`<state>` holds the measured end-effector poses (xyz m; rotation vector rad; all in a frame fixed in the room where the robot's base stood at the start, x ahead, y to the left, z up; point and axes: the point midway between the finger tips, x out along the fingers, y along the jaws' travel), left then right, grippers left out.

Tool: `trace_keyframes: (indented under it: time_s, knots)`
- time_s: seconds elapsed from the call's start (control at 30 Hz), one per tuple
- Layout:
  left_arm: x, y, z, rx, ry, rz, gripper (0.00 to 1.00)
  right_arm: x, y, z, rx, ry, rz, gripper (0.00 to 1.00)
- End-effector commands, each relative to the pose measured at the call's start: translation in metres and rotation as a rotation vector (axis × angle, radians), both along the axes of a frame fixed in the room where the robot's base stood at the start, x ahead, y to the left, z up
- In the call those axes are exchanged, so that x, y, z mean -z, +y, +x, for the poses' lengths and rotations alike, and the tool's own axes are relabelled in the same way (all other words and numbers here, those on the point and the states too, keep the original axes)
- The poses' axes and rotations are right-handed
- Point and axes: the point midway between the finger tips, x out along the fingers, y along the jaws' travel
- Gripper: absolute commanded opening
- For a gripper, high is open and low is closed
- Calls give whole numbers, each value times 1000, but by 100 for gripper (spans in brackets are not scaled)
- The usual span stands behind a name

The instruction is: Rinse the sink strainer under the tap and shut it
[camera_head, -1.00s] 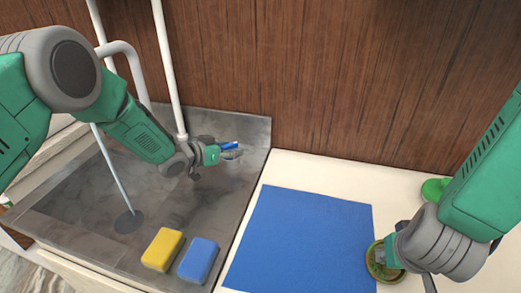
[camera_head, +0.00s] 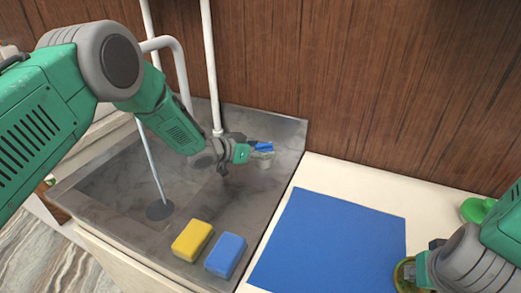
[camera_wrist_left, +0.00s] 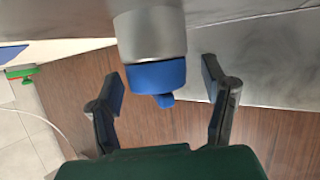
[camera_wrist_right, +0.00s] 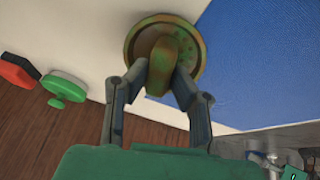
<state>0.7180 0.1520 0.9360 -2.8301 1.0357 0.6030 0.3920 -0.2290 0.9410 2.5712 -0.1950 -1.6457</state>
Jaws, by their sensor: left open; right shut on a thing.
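The strainer (camera_wrist_right: 165,55), round with a brassy rim and green-brown patches, is in my right gripper (camera_wrist_right: 160,75), which is shut on its raised middle. In the head view the strainer (camera_head: 403,275) is partly hidden by my right arm, at the mat's right edge. The white tap spout (camera_head: 165,42) stands over the sink (camera_head: 110,185). A thin stream (camera_head: 152,165) runs from it to the dark drain (camera_head: 160,210). My left gripper (camera_wrist_left: 165,85) is open around a blue-capped knob (camera_wrist_left: 158,75) on a grey metal cylinder (camera_wrist_left: 150,35); visible gaps separate the fingers from the cap.
A yellow sponge (camera_head: 192,240) and a blue sponge (camera_head: 226,255) lie at the sink's front. A blue mat (camera_head: 330,240) covers the counter to the right. A green object (camera_head: 477,210) is behind my right arm. A red object (camera_wrist_right: 18,72) shows in the right wrist view.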

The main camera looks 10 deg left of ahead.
Motion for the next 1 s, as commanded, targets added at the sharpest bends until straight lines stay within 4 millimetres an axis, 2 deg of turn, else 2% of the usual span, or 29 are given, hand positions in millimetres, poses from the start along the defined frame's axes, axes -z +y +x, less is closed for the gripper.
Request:
trace_keyframes:
  time_s: [0.5,0.7,1.0]
  knots:
    - [-36,61,-67,-4,3,-1,67,0,0,1,0,-1,-1,0]
    - [-42,72,-80,-3,2,-1,67,0,-1,1,1,-1,0,0]
    - [-42,73,-81,-3,3,0,68,0,-1,1,1,-2,0,0]
